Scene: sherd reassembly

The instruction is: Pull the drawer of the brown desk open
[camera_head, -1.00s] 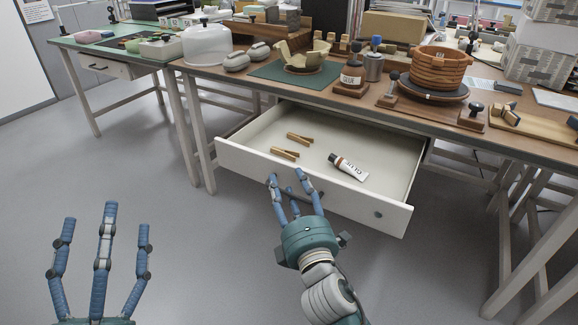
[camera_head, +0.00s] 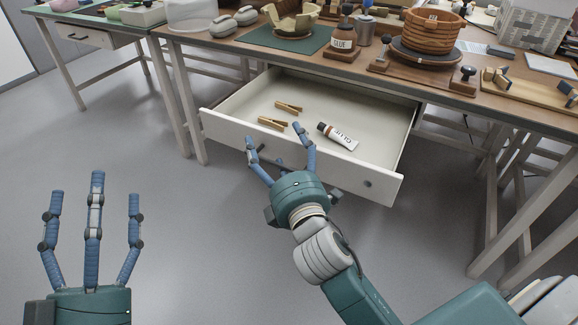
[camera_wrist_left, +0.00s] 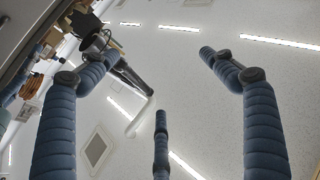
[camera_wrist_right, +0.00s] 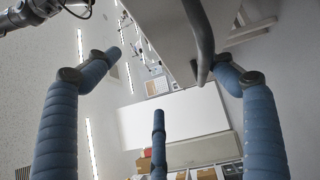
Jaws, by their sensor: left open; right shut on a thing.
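The brown desk (camera_head: 215,45) stands across the top of the head view. Its white drawer (camera_head: 345,178) is pulled well out, and its inside is visible. My right gripper (camera_head: 278,150) is at the left-middle of the drawer front, shut on the handle there. The fingers hide most of the handle in the head view. In the right wrist view a grey handle bar (camera_wrist_right: 200,40) runs beside the right-hand finger. My left gripper (camera_head: 95,195) is open and empty over the floor at the lower left, apart from the desk.
Two wooden clips (camera_head: 289,107) and a glue tube (camera_head: 338,135) lie in the drawer. The floor before the drawer is clear.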

